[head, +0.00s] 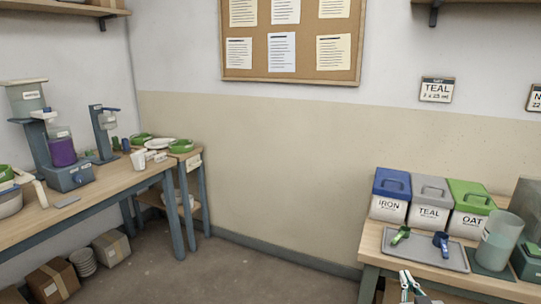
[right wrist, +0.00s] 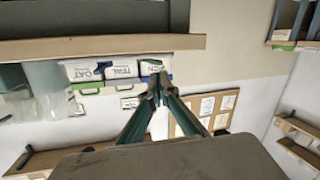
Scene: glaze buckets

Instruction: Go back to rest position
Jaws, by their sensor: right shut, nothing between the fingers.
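My right gripper (head: 408,283) shows at the bottom edge of the head view, in front of the right-hand table. Its fingers are together and hold nothing. In the right wrist view the closed fingertips (right wrist: 157,88) meet at the middle of the picture, apart from everything around them. That view is upside down, with the labelled bins beyond the fingers. My left gripper is not in view.
The right-hand table (head: 452,270) carries a grey tray (head: 430,258) with a green scoop (head: 400,235) and a blue scoop (head: 441,241). Floor between tables is clear.

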